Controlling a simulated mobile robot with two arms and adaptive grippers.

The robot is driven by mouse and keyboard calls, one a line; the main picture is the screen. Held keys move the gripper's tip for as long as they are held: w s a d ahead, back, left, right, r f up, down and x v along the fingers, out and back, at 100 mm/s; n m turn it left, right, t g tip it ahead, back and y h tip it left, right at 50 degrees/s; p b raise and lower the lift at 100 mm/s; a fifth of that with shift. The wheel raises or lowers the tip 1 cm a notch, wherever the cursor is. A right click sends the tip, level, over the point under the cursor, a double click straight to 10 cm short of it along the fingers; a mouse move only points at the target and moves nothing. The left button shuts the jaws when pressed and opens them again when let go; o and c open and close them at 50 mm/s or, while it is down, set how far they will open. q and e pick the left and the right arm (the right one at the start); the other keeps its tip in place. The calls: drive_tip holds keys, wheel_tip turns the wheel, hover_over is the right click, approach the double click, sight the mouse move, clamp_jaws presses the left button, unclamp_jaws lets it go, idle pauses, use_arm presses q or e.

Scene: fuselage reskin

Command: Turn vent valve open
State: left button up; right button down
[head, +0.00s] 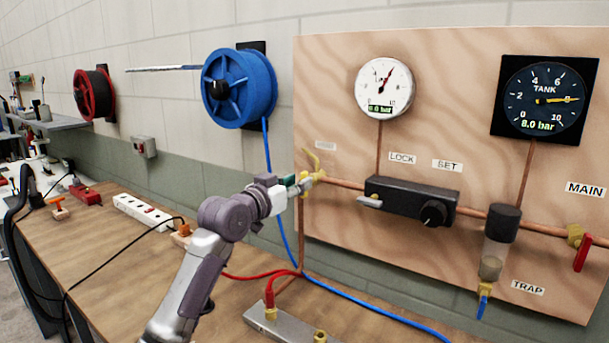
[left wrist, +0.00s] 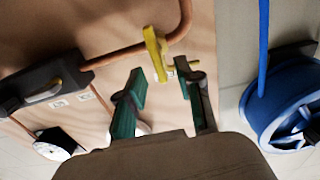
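The vent valve (head: 313,163) has a yellow lever and sits at the left end of the copper pipe on the wooden panel. In the head view its lever points up and a little left. My left gripper (head: 298,184) is right at the valve, coming from the left. In the left wrist view the yellow lever (left wrist: 155,52) lies just past the fingertips, its near end between them in the picture. The green-padded fingers (left wrist: 162,78) are apart; I cannot tell whether either touches the lever. My right gripper is not in view.
The panel carries a white gauge (head: 384,88), a dark tank gauge (head: 543,97), a black regulator (head: 408,203) and a red-handled main valve (head: 581,250). A blue hose reel (head: 240,88) hangs left of it. A blue hose and red leads run over the wooden bench (head: 110,245).

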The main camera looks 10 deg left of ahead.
sight(304, 197)
use_arm(q)
drive_tip(key=shift+x, duration=1.75)
clamp_jaws()
